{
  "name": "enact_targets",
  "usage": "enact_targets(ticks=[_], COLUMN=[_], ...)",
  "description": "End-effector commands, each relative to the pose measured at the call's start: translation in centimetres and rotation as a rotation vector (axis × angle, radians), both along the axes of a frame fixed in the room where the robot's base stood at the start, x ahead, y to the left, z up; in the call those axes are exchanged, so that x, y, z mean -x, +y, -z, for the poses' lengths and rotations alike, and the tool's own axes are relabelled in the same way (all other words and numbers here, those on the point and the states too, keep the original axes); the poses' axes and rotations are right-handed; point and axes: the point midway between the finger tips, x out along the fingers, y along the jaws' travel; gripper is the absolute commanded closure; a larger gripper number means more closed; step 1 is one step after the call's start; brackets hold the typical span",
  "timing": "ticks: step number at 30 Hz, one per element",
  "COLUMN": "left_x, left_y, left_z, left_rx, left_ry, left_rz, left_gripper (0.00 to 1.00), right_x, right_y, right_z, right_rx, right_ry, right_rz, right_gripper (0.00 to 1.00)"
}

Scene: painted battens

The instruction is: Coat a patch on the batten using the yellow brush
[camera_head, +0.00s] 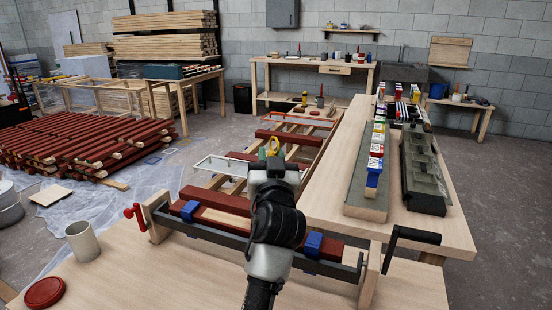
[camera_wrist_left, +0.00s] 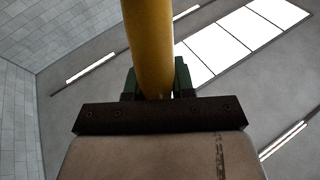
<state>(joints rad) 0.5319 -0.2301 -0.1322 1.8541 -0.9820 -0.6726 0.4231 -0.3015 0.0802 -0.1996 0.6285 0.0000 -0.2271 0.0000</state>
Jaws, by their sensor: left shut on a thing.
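My left gripper (camera_head: 273,157) is above and beyond the batten, shut on the yellow brush (camera_head: 274,145). In the left wrist view the yellow handle (camera_wrist_left: 149,45) stands between the green-black fingers (camera_wrist_left: 157,83). The brush's bristles cannot be made out. My right gripper is not in view.
A grey mug (camera_head: 83,242) and a red lid (camera_head: 45,292) stand on the near bench at left. A raised bench at right holds a long tray (camera_head: 424,180) and a row of coloured blocks (camera_head: 375,160). A black handle (camera_head: 410,235) sticks out at its front.

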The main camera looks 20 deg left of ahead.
Motion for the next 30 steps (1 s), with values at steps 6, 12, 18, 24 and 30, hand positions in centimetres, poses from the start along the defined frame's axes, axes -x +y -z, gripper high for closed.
enact_targets(ticks=[6, 12, 18, 24, 30], left_x=[0.4, 0.3, 0.2, 0.2, 0.0], left_y=[-3.4, -2.0, -0.6, -0.1, 1.5], left_z=[0.1, -0.1, 0.0, 0.1, 0.0], left_rx=[0.117, 0.115, 0.115, 0.114, 0.113], left_ry=[0.016, 0.015, 0.014, 0.013, 0.015], left_rz=[0.072, 0.072, 0.075, 0.076, 0.075], left_gripper=[1.0, 1.0, 1.0, 1.0, 1.0], right_x=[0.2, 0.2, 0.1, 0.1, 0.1], right_y=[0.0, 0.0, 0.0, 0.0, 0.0], right_z=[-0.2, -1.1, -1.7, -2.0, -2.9], right_rx=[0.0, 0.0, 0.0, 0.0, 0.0], right_ry=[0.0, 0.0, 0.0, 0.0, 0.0], right_rz=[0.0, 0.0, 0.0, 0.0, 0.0], right_gripper=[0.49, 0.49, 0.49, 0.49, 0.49])
